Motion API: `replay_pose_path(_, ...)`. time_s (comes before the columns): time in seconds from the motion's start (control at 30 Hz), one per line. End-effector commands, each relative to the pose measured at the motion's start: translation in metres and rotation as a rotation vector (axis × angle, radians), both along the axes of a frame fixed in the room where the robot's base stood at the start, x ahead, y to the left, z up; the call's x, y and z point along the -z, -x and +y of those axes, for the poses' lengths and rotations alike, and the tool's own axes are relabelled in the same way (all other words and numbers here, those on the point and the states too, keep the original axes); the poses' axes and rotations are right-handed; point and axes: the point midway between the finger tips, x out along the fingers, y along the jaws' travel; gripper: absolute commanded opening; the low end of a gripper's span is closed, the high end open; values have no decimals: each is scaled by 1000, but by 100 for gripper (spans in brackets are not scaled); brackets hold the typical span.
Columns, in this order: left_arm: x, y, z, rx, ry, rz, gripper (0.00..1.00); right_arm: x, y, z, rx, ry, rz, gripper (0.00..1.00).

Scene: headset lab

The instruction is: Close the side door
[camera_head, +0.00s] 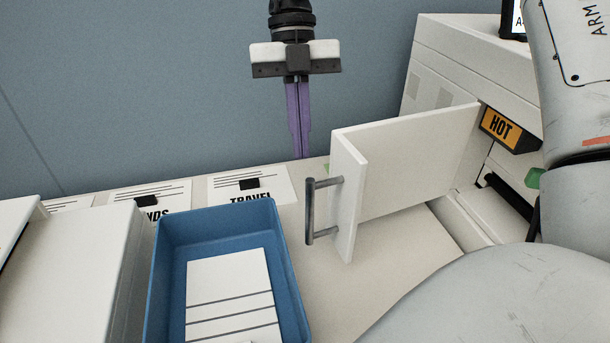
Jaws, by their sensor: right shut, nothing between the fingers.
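The white side door (410,165) stands open, swung out from the white machine (450,60) at the right. Its dark grey bar handle (311,212) is on the outer end and faces left. My right gripper (301,155) hangs pointing down, to the left of the door's upper edge and farther back than the handle. Its purple fingers are together with nothing between them. They look apart from the door, though the exact gap cannot be judged. My left gripper is not in view.
Cards (280,190) lie along the counter's back, before a blue-grey wall. A HOT sign (501,126) is on the machine. My arm covers the lower right.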

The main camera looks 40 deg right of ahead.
Motion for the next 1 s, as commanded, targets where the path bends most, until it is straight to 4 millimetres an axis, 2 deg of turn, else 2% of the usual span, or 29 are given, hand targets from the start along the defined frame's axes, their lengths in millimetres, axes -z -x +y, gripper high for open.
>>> replay_pose_path(0.03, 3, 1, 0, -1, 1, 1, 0, 13, 5, 3, -1, -2, 4, 0)
replay_pose_path(0.2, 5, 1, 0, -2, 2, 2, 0, 46, 16, 10, -2, -3, 4, 0)
replay_pose_path(0.5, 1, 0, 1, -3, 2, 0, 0, 44, 44, 29, -1, -2, 0, 0)
replay_pose_path(1.0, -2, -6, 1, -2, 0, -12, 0, 44, 49, 31, 0, 0, 0, 0)
